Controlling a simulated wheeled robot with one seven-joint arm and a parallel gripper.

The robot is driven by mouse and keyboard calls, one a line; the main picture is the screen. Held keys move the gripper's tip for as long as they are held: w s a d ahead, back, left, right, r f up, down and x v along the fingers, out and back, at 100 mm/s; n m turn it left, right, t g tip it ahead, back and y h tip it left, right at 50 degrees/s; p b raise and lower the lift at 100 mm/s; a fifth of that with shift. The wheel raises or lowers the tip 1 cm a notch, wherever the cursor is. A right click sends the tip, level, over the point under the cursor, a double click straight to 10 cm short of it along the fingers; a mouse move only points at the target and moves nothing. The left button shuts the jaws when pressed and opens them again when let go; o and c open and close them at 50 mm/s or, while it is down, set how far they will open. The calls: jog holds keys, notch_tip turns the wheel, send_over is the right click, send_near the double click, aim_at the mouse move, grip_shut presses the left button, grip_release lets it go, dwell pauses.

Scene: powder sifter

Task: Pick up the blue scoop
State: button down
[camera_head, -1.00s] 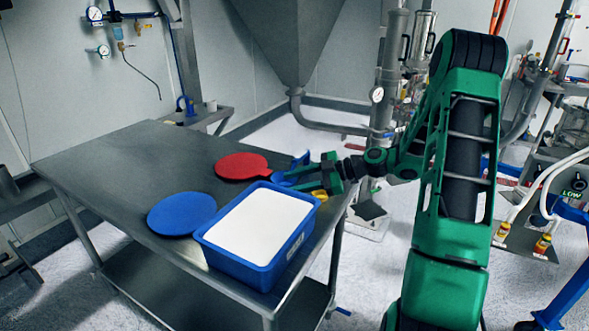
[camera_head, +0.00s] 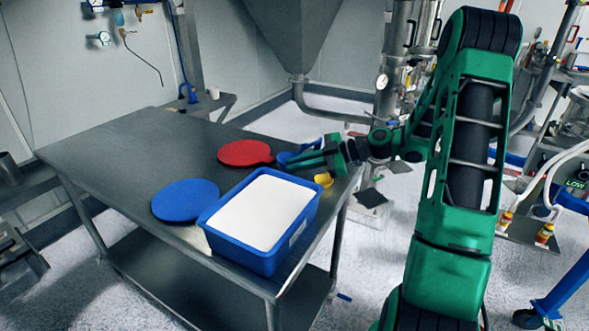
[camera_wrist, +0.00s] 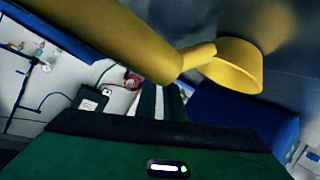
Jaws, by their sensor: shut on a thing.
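The blue scoop (camera_head: 284,158) is in the head view at the table's right side, beside the red disc. My gripper (camera_head: 306,157) is shut on it, and its fingers hide part of the scoop. I cannot tell how far it is above the table. A yellow scoop (camera_head: 323,180) is just below my gripper, next to the tub corner. It looms large in the wrist view (camera_wrist: 238,67), close to the camera. A blue surface (camera_wrist: 245,108) shows behind it there; I cannot tell whether it is the scoop or the tub.
A blue tub (camera_head: 243,253) of white powder stands at the table's front right. A red disc (camera_head: 245,152) and a blue disc (camera_head: 185,200) lie on the metal table (camera_head: 110,165). The table's left half is clear. A steel hopper (camera_head: 293,35) stands behind.

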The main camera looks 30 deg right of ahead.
jog(key=r, duration=0.2)
jog(key=shift+s+a+r, duration=0.25)
jog(key=shift+a+r, duration=0.1)
jog(key=s+a+r, duration=0.6)
jog(key=a, duration=0.2)
jog(key=shift+s+a+r, duration=0.2)
jog(key=shift+s+a, duration=0.05)
jog(key=shift+a, duration=0.1)
dwell(1.2)
